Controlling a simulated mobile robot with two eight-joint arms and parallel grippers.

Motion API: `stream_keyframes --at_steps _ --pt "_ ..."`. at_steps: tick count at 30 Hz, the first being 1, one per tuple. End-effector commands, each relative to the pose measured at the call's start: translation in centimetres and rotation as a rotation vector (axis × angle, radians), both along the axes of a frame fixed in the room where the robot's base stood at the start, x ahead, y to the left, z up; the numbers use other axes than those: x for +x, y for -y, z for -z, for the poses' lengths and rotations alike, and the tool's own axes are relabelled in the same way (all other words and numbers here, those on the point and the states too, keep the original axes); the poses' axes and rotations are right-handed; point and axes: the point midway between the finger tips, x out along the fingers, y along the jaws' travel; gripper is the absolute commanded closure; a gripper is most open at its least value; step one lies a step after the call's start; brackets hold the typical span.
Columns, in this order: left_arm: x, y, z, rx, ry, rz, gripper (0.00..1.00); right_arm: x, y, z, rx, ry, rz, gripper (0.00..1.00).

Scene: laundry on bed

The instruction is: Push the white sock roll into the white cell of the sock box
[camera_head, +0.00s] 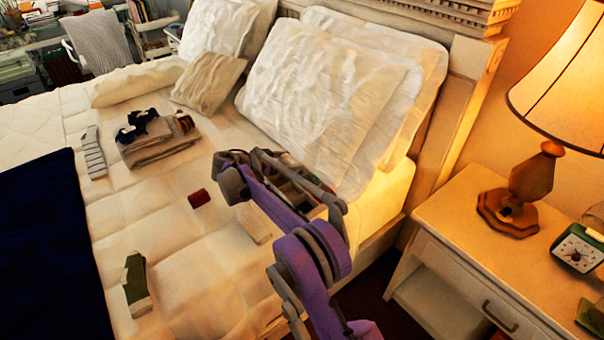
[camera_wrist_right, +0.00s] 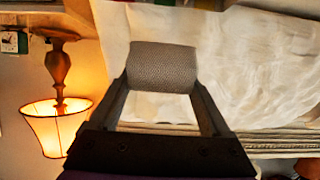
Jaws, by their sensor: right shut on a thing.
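My right gripper (camera_wrist_right: 162,98) is shut on the white sock roll (camera_wrist_right: 162,66), which looks grey and knitted in the right wrist view. The roll sits between the two fingertips. In the head view my right gripper (camera_head: 330,199) is over the head end of the bed, close to the pillows, and the roll cannot be made out there. The sock box (camera_head: 292,180) is partly visible beneath and behind my right arm. Its cells are mostly hidden, so I cannot tell which is the white one. My left gripper is not in view.
A dark red roll (camera_head: 199,199), a pale folded item (camera_head: 254,224), a green-grey sock (camera_head: 137,285) and a striped sock (camera_head: 94,152) lie on the bed. Folded clothes (camera_head: 158,148) lie farther back. White pillows (camera_head: 320,90) border the arm. A lamp (camera_head: 526,192) stands on the nightstand.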

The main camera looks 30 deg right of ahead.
Motion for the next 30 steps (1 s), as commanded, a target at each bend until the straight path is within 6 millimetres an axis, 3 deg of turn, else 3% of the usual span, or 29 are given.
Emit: stream_keyframes --at_steps 1,6,23,30 --pt "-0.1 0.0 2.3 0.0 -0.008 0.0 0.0 0.0 -0.1 2.6 0.0 -0.004 -0.002 0.71" --pt "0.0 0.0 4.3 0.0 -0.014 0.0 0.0 0.1 -0.1 4.9 0.0 -0.001 -0.002 0.71" --pt "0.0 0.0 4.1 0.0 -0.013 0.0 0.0 0.1 -0.2 4.8 -0.004 0.001 -0.001 0.71" --pt "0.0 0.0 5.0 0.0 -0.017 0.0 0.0 0.1 -0.2 6.5 -0.005 0.0 -0.001 0.71"
